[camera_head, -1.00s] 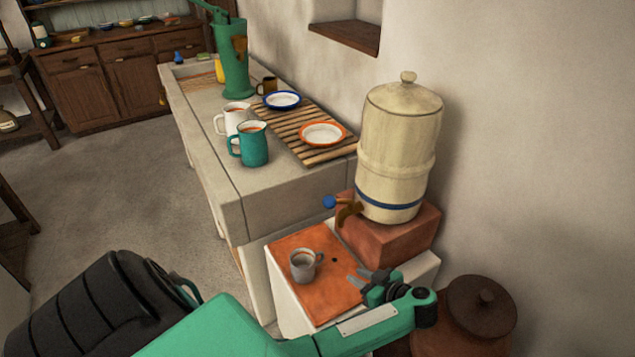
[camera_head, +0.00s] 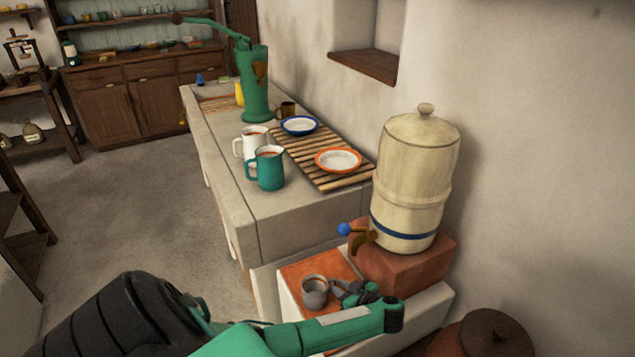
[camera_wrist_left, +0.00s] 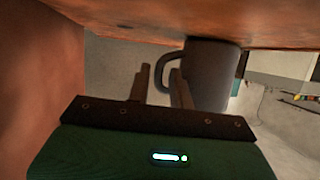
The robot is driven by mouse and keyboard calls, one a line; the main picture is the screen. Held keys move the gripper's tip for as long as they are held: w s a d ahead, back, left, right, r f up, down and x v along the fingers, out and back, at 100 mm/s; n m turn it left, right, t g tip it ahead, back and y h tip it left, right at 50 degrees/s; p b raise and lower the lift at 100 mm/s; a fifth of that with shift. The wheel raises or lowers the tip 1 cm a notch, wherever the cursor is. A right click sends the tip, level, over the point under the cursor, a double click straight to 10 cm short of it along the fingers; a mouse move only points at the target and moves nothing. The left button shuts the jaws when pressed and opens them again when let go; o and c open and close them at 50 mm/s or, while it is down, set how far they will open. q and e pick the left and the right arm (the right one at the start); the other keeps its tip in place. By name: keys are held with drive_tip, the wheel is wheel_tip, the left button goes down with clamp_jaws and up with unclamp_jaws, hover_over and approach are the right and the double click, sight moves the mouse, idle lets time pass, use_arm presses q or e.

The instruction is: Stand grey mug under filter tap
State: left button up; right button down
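The grey mug (camera_head: 315,293) stands upright on an orange tiled top (camera_head: 302,270), in front of and left of the filter. The filter is a cream stoneware crock (camera_head: 412,180) with a brass tap (camera_head: 361,240) and blue knob. My left gripper (camera_head: 338,290) is low over the tiles, right beside the mug on its handle side. My right gripper is out of view.
The filter sits on a red brick block (camera_head: 405,268). A brown lidded pot (camera_head: 490,335) stands at the lower right.

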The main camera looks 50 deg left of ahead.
use_arm(q)
drive_tip(key=shift+a+f, duration=0.1)
drive_tip(key=shift+a, duration=0.15)
clamp_jaws()
